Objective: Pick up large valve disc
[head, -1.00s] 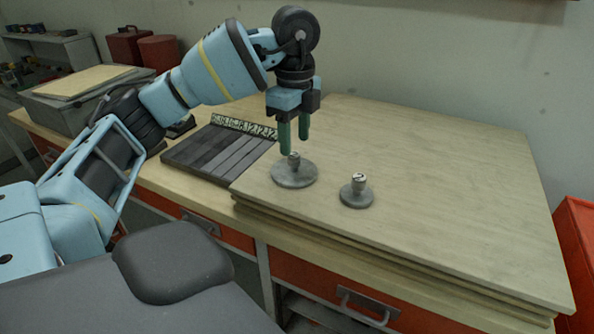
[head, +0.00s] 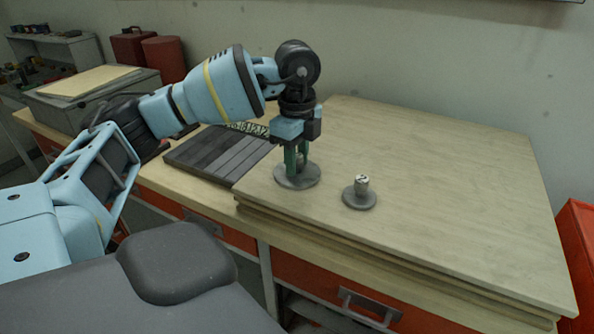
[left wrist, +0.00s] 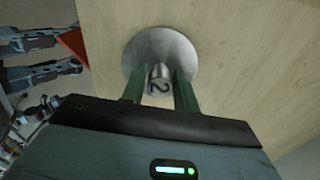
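The large valve disc (head: 312,176) is a grey round plate with an upright knob. It lies flat on the stacked wooden boards near their left edge. My left gripper (head: 296,168) points straight down over it, its green fingers on either side of the knob. In the left wrist view the disc (left wrist: 180,52) shows behind the fingers (left wrist: 160,84), and the knob, marked 2, stands between them with small gaps. The fingers look open, and the disc rests on the board. A smaller disc with a knob (head: 361,195) lies to the right. My right gripper is not in view.
A dark slotted rack (head: 222,153) lies left of the stacked boards (head: 450,190). The boards are clear to the right of the smaller disc. A wall stands behind the bench, and a red cabinet (head: 574,250) is at the right.

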